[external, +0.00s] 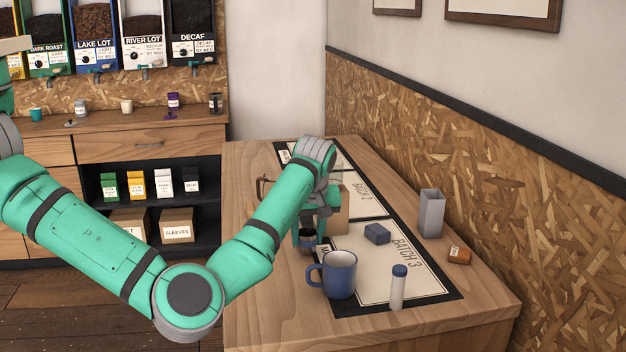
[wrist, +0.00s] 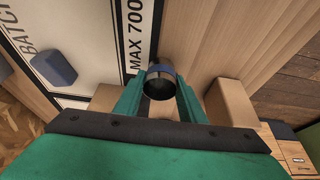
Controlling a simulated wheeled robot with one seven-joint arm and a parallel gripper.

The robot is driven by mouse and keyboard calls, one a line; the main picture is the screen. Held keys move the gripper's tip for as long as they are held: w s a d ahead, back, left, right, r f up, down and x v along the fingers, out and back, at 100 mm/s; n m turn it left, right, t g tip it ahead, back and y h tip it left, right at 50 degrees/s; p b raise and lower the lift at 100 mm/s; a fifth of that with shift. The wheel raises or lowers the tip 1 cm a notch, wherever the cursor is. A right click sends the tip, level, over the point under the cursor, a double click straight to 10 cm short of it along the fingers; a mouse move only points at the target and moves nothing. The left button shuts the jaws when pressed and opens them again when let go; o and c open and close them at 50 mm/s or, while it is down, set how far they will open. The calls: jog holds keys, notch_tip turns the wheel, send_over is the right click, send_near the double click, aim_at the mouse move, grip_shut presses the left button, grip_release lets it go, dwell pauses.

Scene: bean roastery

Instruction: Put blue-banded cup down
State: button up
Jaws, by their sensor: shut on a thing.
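The blue-banded cup (external: 307,249) is a small dark cup with a blue band near its rim. In the wrist view the cup (wrist: 160,70) sits between the two green fingers, its dark opening facing the camera. My gripper (external: 307,236) is shut on it, over the left side of the wooden table (external: 255,300), beside the printed batch mat (external: 385,290). The cup's base is hidden in the wrist view, and I cannot tell whether it touches the table.
A blue mug (external: 340,276) stands close in front of the cup. A blue block (external: 377,233) and white bottle (external: 397,290) are on the mat. A cardboard-coloured block (external: 341,218) is behind my gripper.

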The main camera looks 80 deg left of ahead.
jog(key=shift+f, duration=0.4)
jog(key=shift+f, duration=0.15)
jog(key=o, duration=1.1)
jog(key=v, duration=1.2)
